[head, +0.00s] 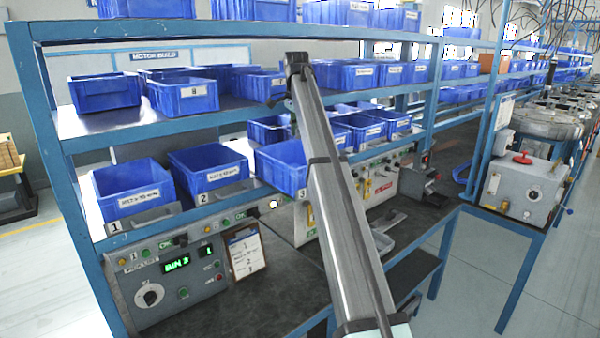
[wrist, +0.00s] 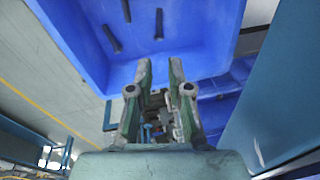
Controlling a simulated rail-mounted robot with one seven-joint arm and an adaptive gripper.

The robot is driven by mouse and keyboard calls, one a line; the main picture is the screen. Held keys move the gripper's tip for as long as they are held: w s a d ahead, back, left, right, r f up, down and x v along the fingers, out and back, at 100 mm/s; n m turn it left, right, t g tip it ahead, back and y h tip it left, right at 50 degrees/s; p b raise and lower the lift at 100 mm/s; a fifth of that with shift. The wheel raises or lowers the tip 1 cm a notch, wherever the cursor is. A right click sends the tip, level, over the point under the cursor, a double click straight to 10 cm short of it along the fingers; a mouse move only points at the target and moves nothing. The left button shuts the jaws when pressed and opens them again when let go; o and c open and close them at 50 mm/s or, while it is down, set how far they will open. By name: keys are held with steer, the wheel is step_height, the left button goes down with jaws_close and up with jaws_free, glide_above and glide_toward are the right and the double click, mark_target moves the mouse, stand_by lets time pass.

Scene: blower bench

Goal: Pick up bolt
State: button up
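Several dark, slim bolts lie apart in a blue bin (wrist: 190,58) in the wrist view: one bolt (wrist: 112,38) at left, one (wrist: 158,23) near the middle and one (wrist: 126,10) at the top edge. My gripper (wrist: 160,68) is open and empty, its two fingers apart and pointing toward the bin, short of the bolts in the picture. In the head view my arm crosses in front of the shelf and I cannot make out the fingers. The bin marked 3 (head: 281,168) is partly behind my arm; its contents are hidden there.
Bins marked 1 (head: 132,190) and 2 (head: 210,172) stand left of bin 3. A control box (head: 165,283) below displays "BIN 3". Blue shelf posts (head: 60,170) and boards frame the bins closely. A clipboard (head: 246,254) stands on the dark bench.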

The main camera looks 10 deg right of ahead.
steer(key=f, duration=0.3)
steer(key=w+f+p, duration=0.1)
steer(key=f, duration=0.2)
steer(key=f+p, duration=0.1)
steer(key=f, duration=0.2)
steer(key=shift+w+d+f, duration=0.15)
steer(key=shift+w+d, duration=0.05)
steer(key=shift+w, duration=0.05)
steer(key=shift+w+f+p, duration=0.2)
steer(key=shift+f+p, duration=0.5)
steer(key=shift+f, duration=0.6)
steer(key=shift+w+f+p, duration=0.15)
steer(key=shift+f+p, duration=0.5)
steer(key=shift+f, duration=0.65)
jaws_close()
